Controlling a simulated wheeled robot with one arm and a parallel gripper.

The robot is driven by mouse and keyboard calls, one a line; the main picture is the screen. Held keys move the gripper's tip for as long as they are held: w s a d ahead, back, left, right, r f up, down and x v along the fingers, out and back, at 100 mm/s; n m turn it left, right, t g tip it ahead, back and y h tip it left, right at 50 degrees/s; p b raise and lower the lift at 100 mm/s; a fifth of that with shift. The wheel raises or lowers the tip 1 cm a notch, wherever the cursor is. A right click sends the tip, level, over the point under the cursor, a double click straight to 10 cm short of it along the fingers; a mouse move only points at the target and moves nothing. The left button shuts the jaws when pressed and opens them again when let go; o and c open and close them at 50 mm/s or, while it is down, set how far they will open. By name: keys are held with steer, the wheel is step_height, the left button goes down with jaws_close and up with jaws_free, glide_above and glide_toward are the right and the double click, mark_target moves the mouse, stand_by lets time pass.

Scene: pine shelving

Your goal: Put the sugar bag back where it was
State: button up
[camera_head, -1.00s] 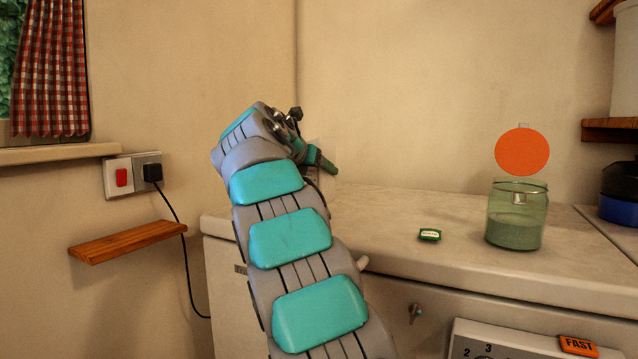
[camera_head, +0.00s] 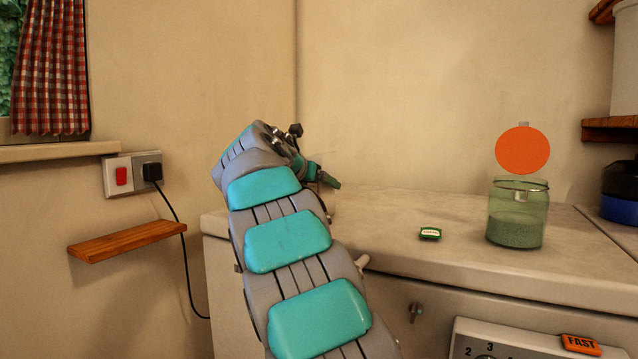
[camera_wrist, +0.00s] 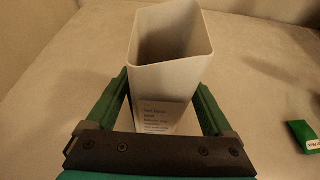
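In the wrist view a pale, open-topped bag (camera_wrist: 160,78) with printed text on its lower front stands between the green fingers of my gripper (camera_wrist: 162,85). I take it to be the sugar bag. In the head view my gripper (camera_head: 325,178) is at the back left of the pale counter (camera_head: 400,205), largely behind my wrist. The bag does not show there.
A small green packet (camera_head: 430,234) lies on the counter, right of my gripper. A green glass jar (camera_head: 517,228) stands further right. A small wooden shelf (camera_head: 127,241), a socket (camera_head: 147,172) and a hanging cord are on the left wall. Counter between gripper and packet is clear.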

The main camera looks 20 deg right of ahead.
steer(key=shift+o, duration=0.7)
steer(key=shift+r, duration=0.1)
steer(key=shift+s+a+r, duration=0.15)
steer(key=shift+s+a, duration=0.05)
steer(key=shift+a, duration=0.05)
steer(key=v, duration=1.1)
steer(key=shift+s, duration=0.15)
